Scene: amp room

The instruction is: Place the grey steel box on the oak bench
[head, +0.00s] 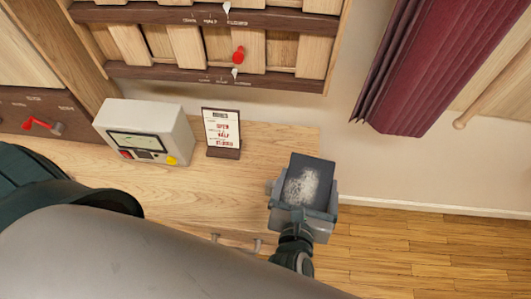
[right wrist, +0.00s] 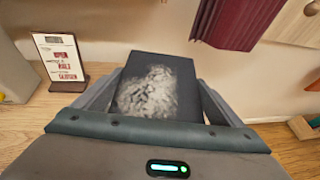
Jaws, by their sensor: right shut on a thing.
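The grey steel box (head: 308,182) is a dark grey block with a pale mottled patch on its upper face. My right gripper (head: 303,200) is shut on it, with a finger on either side. The box also fills the middle of the right wrist view (right wrist: 158,88). The oak bench (head: 245,190) is a pale wooden top along the wall. The box shows across the bench's right end; I cannot tell whether it touches the top. Its underside is hidden. My left gripper is out of view.
Bare bench top lies in front of the sign. A dark red curtain (head: 425,65) hangs at right, above open wooden floor (head: 400,250). Wooden shelving is above.

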